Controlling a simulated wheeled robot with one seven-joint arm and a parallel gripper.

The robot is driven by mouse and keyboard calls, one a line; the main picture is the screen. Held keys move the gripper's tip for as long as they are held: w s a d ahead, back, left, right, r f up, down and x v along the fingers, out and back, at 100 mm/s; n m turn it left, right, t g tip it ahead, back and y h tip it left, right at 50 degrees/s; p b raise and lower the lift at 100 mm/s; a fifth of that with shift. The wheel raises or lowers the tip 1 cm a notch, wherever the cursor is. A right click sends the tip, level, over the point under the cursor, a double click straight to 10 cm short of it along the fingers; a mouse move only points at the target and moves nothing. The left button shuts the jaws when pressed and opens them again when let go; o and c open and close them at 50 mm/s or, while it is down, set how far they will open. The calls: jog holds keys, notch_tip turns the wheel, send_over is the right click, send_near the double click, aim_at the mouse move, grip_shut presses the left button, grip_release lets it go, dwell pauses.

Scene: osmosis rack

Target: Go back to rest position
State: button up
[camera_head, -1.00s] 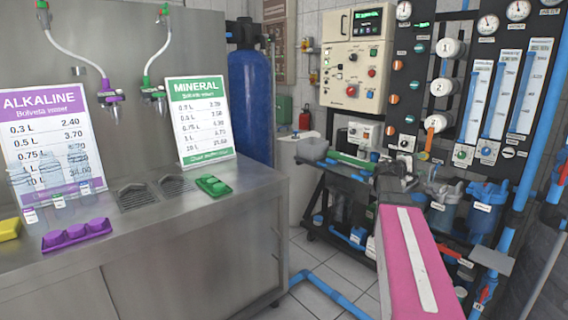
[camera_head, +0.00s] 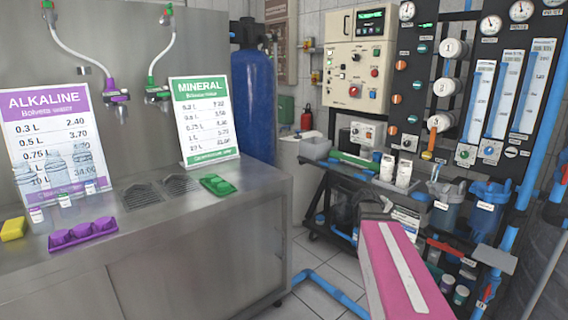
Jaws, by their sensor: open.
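My pink arm link with a white stripe rises from the bottom right. My gripper (camera_head: 373,206) shows small and dark at its far end, partly hidden by the link. It is open, in front of the lower part of the osmosis rack (camera_head: 335,172). I see nothing held in it. Two white bottles (camera_head: 404,174) stand on the rack's shelf just above and right of the gripper, apart from it.
A steel counter (camera_head: 200,222) fills the left, with a purple holder (camera_head: 82,234), a green holder (camera_head: 217,184), clear bottles (camera_head: 55,170) and price signs. A blue tank (camera_head: 252,100) stands behind.

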jog(key=s+a+f+m+g+y, duration=0.1)
jog(key=s+a+f+y, duration=0.2)
jog(key=s+a+f, duration=0.2)
jog(key=s+a+f+m+g+y, duration=0.1)
jog(key=s+a+f+y, duration=0.3)
jog(key=a, duration=0.6)
jog(key=s+a+f+g+y, duration=0.1)
jog(key=s+a+f+y, duration=0.2)
jog(key=s+a+f, duration=0.3)
notch_tip(320, 180, down, 2)
jog(key=shift+s+a+f+m+g+y, duration=0.15)
jog(key=shift+a+m+g+y, duration=0.25)
jog(key=shift+a, duration=0.75)
dwell(0.6)
